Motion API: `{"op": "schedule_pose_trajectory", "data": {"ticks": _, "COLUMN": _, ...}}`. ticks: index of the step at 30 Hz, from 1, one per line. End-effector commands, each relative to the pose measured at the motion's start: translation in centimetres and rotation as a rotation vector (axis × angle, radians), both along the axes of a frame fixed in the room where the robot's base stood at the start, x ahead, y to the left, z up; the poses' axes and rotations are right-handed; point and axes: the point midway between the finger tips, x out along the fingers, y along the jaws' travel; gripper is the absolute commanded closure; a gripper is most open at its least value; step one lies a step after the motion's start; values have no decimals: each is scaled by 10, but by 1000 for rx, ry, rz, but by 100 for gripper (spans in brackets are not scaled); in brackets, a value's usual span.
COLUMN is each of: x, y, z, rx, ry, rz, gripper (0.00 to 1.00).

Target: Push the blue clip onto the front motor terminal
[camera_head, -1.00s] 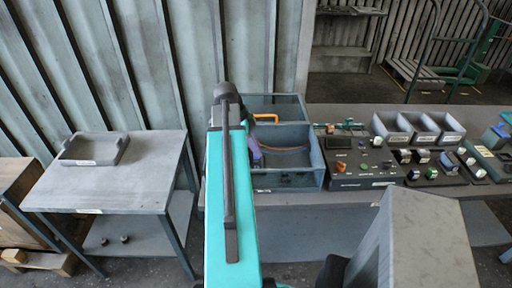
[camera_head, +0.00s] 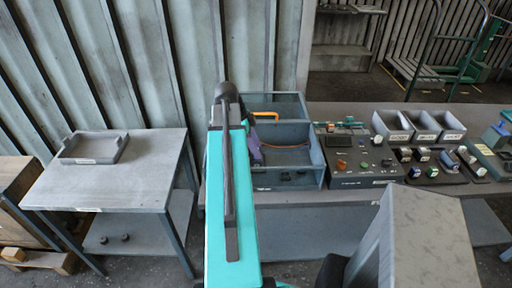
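The blower housing (camera_head: 316,150) is an open blue-grey box on the long bench, just right of my teal arm. A thin orange wire (camera_head: 286,147) runs across its inside. A purple piece (camera_head: 254,150) shows at its left, partly behind my arm; I cannot tell what it is. Small dark parts (camera_head: 300,175) sit low at the housing's front. I cannot make out the blue clip or the front motor terminal; my arm covers the left part of the housing. My gripper is hidden behind the arm, so its hold does not show.
A dark control panel (camera_head: 350,182) stands right of the housing, with several small coloured parts beyond it. Grey bins (camera_head: 392,125) stand behind. An orange handle (camera_head: 265,115) is at the housing's back. A side table (camera_head: 120,180) at left holds a grey tray (camera_head: 95,148).

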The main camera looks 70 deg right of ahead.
Motion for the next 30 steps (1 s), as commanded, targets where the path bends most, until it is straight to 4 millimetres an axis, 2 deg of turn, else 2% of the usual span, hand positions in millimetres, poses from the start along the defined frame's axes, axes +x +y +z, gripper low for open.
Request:
{"op": "schedule_pose_trajectory", "data": {"ticks": 11, "x": 5, "y": 1, "z": 10, "rx": -2, "ry": -1, "rz": 1, "gripper": 62}}
{"op": "schedule_pose_trajectory", "data": {"ticks": 30, "x": 27, "y": 9, "z": 70, "rx": -2, "ry": -1, "rz": 1, "gripper": 62}}
